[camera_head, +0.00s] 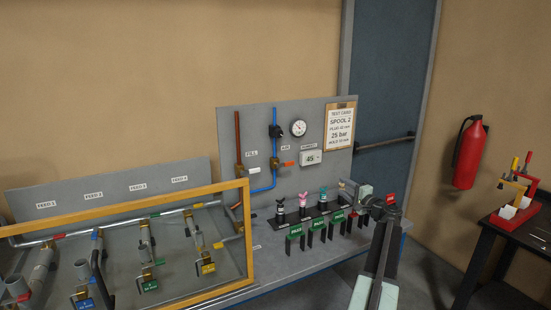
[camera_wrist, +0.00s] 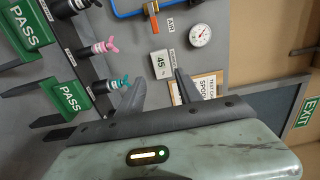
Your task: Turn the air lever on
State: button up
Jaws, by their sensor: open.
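The air lever (camera_head: 288,164) is a small orange handle on a brass valve at the blue pipe (camera_head: 275,135), on the grey back panel. It points right, roughly level, below the AIR label. In the wrist view the orange lever (camera_wrist: 154,19) shows at the top, beside the blue pipe, in a turned picture. My gripper (camera_wrist: 158,82) is open, with two dark fingers apart and nothing seen between them. In the head view my gripper (camera_head: 368,197) is over the right end of the bench, right of and lower than the lever, clear of it.
A round gauge (camera_head: 298,128), a display reading 45 (camera_head: 310,158) and a test card (camera_head: 340,126) are on the panel. A brown pipe (camera_head: 238,135) stands left. Spools with green PASS tags (camera_head: 295,230) line the bench below.

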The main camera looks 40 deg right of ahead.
aim_at(290, 163)
jog(key=i, duration=0.85)
jog(key=u, duration=0.05)
